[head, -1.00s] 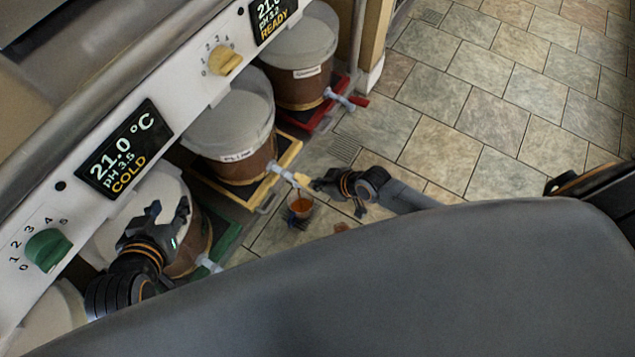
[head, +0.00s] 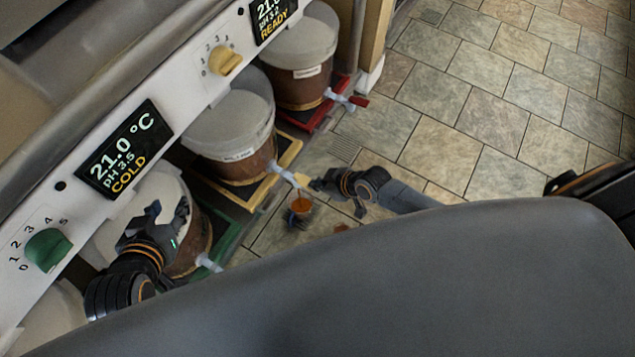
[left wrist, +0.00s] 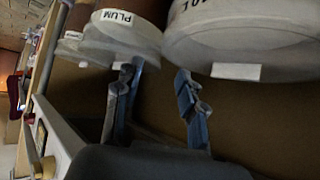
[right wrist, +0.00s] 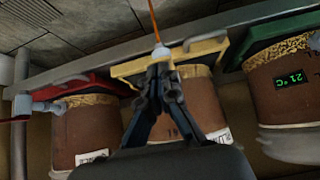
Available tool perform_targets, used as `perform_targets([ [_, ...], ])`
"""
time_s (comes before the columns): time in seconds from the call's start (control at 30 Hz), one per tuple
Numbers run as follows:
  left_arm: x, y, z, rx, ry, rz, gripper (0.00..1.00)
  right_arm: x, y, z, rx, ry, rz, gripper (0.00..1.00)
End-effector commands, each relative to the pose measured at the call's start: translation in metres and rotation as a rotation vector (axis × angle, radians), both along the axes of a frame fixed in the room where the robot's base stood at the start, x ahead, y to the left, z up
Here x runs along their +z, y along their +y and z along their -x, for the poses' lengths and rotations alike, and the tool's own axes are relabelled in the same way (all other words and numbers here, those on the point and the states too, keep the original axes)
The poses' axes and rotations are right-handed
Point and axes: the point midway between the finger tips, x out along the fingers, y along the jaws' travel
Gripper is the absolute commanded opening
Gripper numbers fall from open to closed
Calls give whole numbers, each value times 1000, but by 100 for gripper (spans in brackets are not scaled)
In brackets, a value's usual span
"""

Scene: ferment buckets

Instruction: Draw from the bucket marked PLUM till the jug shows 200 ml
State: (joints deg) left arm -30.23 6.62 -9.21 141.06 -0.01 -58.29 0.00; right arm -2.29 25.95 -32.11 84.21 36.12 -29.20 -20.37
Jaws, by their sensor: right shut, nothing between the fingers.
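The PLUM bucket (head: 232,135), white-lidded with brown contents, stands on a yellow-edged tray in the middle of the row. Its PLUM label shows in the left wrist view (left wrist: 117,17). Its pale tap (head: 280,172) has a yellow handle (head: 302,180). An orange stream (right wrist: 154,20) shows at the tap in the right wrist view. A small jug (head: 300,207) with orange-brown liquid stands below the tap; its marks are too small to read. My right gripper (head: 316,184) is shut and empty beside the handle. My left gripper (head: 162,215) is open and empty above the nearer, green-trayed bucket.
A bucket with a red tap handle (head: 358,101) stands beyond, and a green-trayed bucket (head: 190,250) nearer. The control panel (head: 190,92) with knobs and displays overhangs the row. Tiled floor (head: 480,120) is clear to the right. A small brown item (head: 342,227) lies near the jug.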

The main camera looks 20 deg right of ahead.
Motion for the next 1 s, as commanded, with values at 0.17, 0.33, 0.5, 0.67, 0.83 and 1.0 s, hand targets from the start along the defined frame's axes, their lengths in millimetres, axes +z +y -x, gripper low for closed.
perform_targets([
  [0.17,0,0,0,0,0,0,40,-1,0,1,0,2,1,0],
  [0.33,0,0,0,0,0,0,40,-1,0,1,0,2,1,0],
  [0.5,0,0,0,0,0,0,40,-1,0,0,0,2,1,0],
  [0.67,0,0,0,0,0,0,40,-1,0,0,0,2,1,0],
  [0.83,0,0,0,0,0,0,40,0,0,0,0,1,1,0],
  [1.0,-3,1,4,1,29,-6,40,2,0,0,0,1,1,0],
])
